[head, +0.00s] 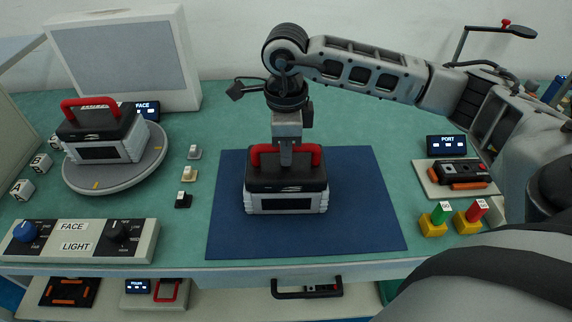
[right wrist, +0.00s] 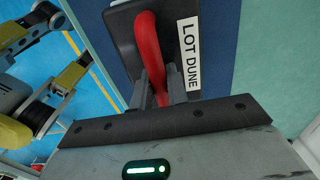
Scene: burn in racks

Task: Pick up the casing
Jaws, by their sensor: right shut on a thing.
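A casing (head: 287,200) with a black top, a pale grey body and a red handle sits on the dark blue mat (head: 370,220) in the head view. My right gripper (head: 285,160) comes down from above and is shut on the red handle. In the right wrist view the fingers (right wrist: 160,90) straddle the red handle (right wrist: 147,50), and a "LOT DUNE" label (right wrist: 190,50) shows on the casing's black top. I cannot tell whether the casing touches the mat. My left gripper is not in view.
A similar red-handled casing (head: 103,135) stands on a round grey turntable (head: 155,160) at the left. A FACE/LIGHT knob panel (head: 80,240) lies at the front left. A PORT display (head: 446,146), tray and red and green plugs (head: 441,212) stand right. The mat around the casing is clear.

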